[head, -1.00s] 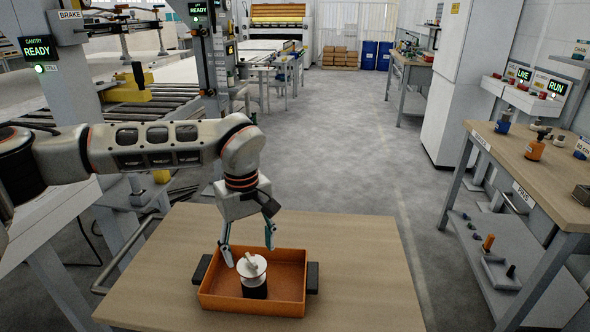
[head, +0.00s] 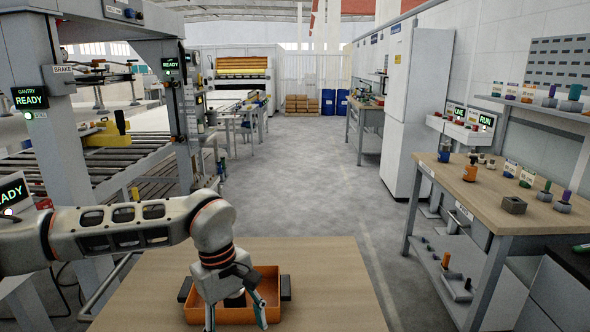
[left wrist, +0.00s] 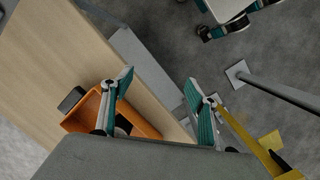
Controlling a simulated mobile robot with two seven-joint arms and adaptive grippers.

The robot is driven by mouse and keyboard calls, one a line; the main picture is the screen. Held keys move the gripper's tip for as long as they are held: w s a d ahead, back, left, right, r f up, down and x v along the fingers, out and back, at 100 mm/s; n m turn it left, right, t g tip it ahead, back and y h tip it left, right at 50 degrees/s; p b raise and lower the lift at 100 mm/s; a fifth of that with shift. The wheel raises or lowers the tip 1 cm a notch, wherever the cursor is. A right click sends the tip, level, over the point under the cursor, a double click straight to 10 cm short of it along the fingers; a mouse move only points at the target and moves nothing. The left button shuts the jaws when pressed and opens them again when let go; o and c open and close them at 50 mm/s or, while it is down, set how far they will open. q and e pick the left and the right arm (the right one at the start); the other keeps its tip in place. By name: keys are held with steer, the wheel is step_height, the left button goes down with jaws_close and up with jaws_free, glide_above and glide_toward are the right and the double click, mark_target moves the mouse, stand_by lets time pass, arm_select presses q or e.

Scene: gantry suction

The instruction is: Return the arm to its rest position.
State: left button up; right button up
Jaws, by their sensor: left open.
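My left arm comes in from the left in the head view. Its gripper (head: 236,313) is open, with the two fingers apart and nothing between them. It overlaps the orange tray (head: 268,275) on the wooden table (head: 335,290). A dark object (head: 236,300) in the tray is mostly hidden behind the gripper. In the left wrist view, the open gripper fingers (left wrist: 158,90) have the tray (left wrist: 84,115) at the left, partly hidden by my gripper, with a dark round object (left wrist: 123,125) inside it. My right gripper is not in view.
The gantry frame (head: 55,165) with its roller conveyor stands at the left. A workbench (head: 490,200) with several small parts stands at the right. The grey floor (head: 310,170) between them is clear. A yellow bar (left wrist: 243,135) shows in the left wrist view.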

arm_select(q)
steer(key=s+d+n+g+h, duration=0.4)
steer(key=s+d+h, duration=0.6)
steer(key=d, duration=0.8)
steer(key=s+d+r+n+t+h, duration=0.25)
steer(key=d+r+n+h, duration=0.55)
steer(key=n, duration=0.4)
steer(key=w+a+f+n+t+y, duration=0.25)
steer(key=w+a+n+t, duration=0.45)
steer(key=n, duration=0.5)
steer(key=w+a+f+n+t+y, duration=0.1)
steer(key=w+a+f+n+t, duration=0.3)
steer(key=n+t, duration=0.65)
steer(key=a+f+n+t+y, duration=0.1)
steer(key=a+f+n+y, duration=0.4)
steer(key=a+f+n, duration=0.3)
steer(key=s+a+f+n+g+y, duration=0.1)
steer(key=s+a+f+n+y, duration=0.1)
steer(key=s+a+f+n, duration=0.2)
steer(key=s+a+f+n+g+y, duration=0.2)
steer(key=s+a+f+n+y, duration=0.1)
steer(key=f, duration=0.8)
steer(key=s+a+f+n+g+y, duration=0.2)
steer(key=s+a+f+n, duration=0.4)
steer(key=a, duration=0.3)
steer(key=shift+s+f+y, duration=0.75)
steer(key=shift+s, duration=0.05)
